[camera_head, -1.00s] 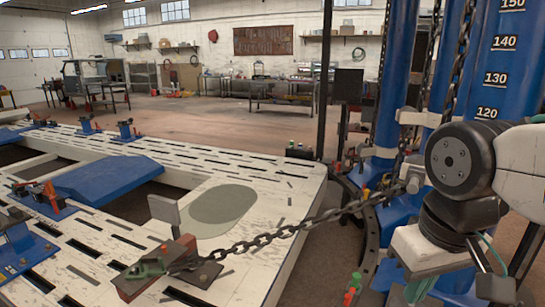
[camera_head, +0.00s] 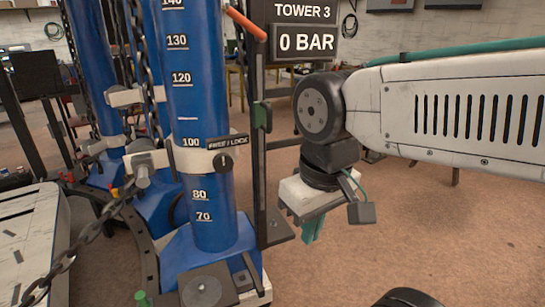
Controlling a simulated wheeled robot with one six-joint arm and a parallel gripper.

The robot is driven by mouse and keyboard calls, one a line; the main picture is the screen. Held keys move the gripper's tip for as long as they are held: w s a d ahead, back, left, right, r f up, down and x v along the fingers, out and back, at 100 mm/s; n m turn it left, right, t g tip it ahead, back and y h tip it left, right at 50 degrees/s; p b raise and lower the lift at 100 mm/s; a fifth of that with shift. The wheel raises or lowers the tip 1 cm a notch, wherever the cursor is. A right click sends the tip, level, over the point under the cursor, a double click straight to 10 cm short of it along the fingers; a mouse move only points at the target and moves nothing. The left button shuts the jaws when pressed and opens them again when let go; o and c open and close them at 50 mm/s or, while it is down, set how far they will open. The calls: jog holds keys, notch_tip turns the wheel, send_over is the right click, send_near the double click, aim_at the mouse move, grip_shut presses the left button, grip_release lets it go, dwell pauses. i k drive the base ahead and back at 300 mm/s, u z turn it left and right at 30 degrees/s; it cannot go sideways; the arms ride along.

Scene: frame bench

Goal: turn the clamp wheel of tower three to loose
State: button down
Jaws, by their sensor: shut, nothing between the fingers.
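The blue tower three (camera_head: 200,115) stands left of centre, with a height scale on its front. A white collar ring (camera_head: 192,160) wraps it near the 100 mark. On the collar sits a small round black clamp wheel (camera_head: 223,162) with a white mark, under a label reading FREE / LOCK. The wheel's setting is too small to tell. My gripper (camera_head: 311,230) points down to the right of the tower, apart from the wheel and a little lower in the picture. Its teal fingers are together and empty.
A sign (camera_head: 305,28) reads TOWER 3, 0 BAR. A dark upright post with an orange lever (camera_head: 247,23) stands between the tower and my arm. A chain (camera_head: 85,240) runs at left toward the white bench (camera_head: 35,240). Brown floor is open at right.

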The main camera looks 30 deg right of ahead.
aim_at(223, 162)
jog(key=u, duration=0.9)
jog(key=k, duration=0.7)
jog(key=z, duration=0.95)
jog(key=i, duration=0.45)
jog(key=u, duration=0.1)
